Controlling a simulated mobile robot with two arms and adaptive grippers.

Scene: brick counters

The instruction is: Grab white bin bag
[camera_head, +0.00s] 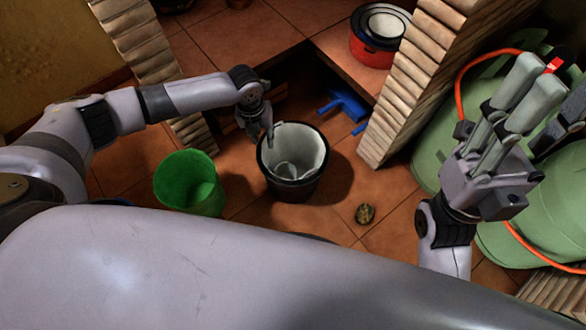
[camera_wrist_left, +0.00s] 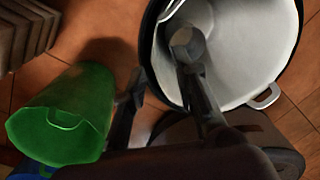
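A white bin bag (camera_head: 303,143) lines a black bucket-like bin (camera_head: 291,188) standing upright on the tiled floor. In the left wrist view the bag (camera_wrist_left: 245,50) fills the bin's mouth, with a grey round shape inside that I cannot identify. My left gripper (camera_head: 268,132) is at the bin's upper left rim. In the left wrist view its fingers (camera_wrist_left: 158,85) are apart, one over the bin's opening and one outside; whether they touch the bag is unclear. My right gripper (camera_head: 545,75) is raised at the right, empty, its fingers apart, far from the bin.
A green bucket (camera_head: 188,184) stands left of the bin. A small brown object (camera_head: 365,214) lies right of it. Behind are a blue tool (camera_head: 343,104), a red pot (camera_head: 378,40) and brick pillars (camera_head: 408,85). Green tanks (camera_head: 425,150) with an orange hose fill the right.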

